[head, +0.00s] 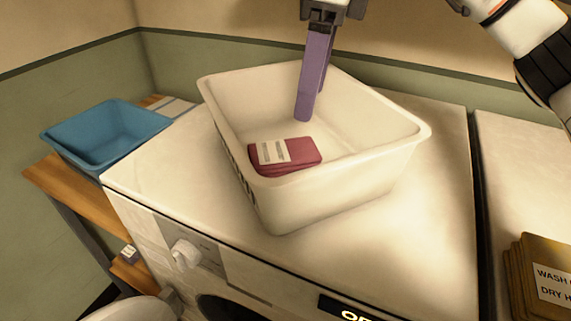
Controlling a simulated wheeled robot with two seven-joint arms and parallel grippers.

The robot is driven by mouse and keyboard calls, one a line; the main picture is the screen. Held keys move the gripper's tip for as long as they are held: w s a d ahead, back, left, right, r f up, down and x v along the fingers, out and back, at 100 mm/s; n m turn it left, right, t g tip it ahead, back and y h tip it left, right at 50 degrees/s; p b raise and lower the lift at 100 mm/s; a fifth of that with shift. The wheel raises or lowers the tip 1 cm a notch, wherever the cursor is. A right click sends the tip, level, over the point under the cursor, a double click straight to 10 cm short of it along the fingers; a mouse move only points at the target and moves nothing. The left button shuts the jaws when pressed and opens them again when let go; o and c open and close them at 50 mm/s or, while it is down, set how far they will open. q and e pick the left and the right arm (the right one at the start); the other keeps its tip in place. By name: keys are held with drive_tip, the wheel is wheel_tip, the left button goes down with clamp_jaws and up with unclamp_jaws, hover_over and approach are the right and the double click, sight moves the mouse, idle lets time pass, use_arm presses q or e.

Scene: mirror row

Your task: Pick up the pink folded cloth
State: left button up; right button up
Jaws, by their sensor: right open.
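The pink folded cloth (303,153) lies flat inside a white basket (330,192), near its front left corner. A pale label with darker stripes is on its top. My right gripper (306,112) comes down from the top of the head view, its purple fingers reaching into the basket. It is above and behind the cloth, apart from it, and holds nothing that I can see. The fingers overlap in this view, so the gap between them is mostly hidden. My left gripper is not in view.
The basket stands on a white washing machine (150,180), its walls rising around the cloth. A blue bin (107,135) sits on a wooden shelf at left. A brown labelled stack (540,270) is on another white surface at right. The machine top in front right is clear.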

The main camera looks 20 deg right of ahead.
sight(286, 150)
drive_tip(key=m, duration=0.7)
drive_tip(key=shift+s+a+f+m+y+b, duration=0.2)
drive_tip(key=shift+s+m+y+b, duration=0.1)
drive_tip(key=shift+y+b, duration=0.1)
drive_tip(key=m, duration=0.7)
drive_tip(key=shift+s+a+y+b, duration=0.2)
drive_tip(key=shift+s+y+b, duration=0.1)
drive_tip(key=shift+s+b, duration=0.1)
drive_tip(key=m, duration=0.7)
drive_tip(key=shift+s+a+m+y+b, duration=0.1)
drive_tip(key=shift+s+m+y+b, duration=0.2)
drive_tip(key=shift+b, duration=0.1)
drive_tip(key=m, duration=0.4)
drive_tip(key=shift+s+r, duration=0.1)
drive_tip(key=shift+s, duration=0.1)
drive_tip(key=m, duration=0.4)
drive_tip(key=shift+s+a+r+y+b, duration=0.1)
drive_tip(key=shift+s+a+y+b, duration=0.1)
drive_tip(key=shift+y+b, duration=0.15)
drive_tip(key=shift+f+m, duration=0.2)
drive_tip(key=shift+m, duration=0.1)
drive_tip(key=x, duration=0.4)
drive_tip(key=shift+a+f, duration=0.1)
drive_tip(key=shift+f, duration=0.05)
drive_tip(key=shift+t, duration=0.3)
drive_tip(key=shift+x, duration=2.75)
drive_tip(key=shift+w, duration=0.1)
